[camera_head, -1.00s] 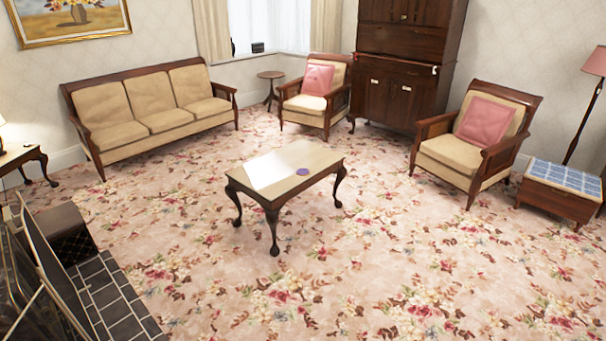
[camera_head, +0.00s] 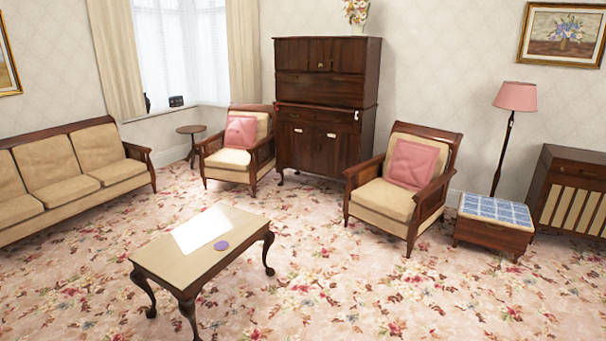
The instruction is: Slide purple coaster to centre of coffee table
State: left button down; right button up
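The coffee table stands on the carpet at the lower left of the head view, on curved dark legs, with a pale top. The coaster and the sheet are close together; I cannot tell whether they touch. Neither of my grippers shows in the head view.
A beige sofa (camera_head: 70,170) stands at the left. Two armchairs with pink cushions (camera_head: 240,132) (camera_head: 413,164) and a dark cabinet (camera_head: 325,105) stand behind the table. A blue-topped box (camera_head: 494,222) is at the right. The carpet (camera_head: 330,290) right of the table is clear.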

aim_at(221, 245)
jog(key=i+z, duration=0.3)
jog(key=i, duration=1.45)
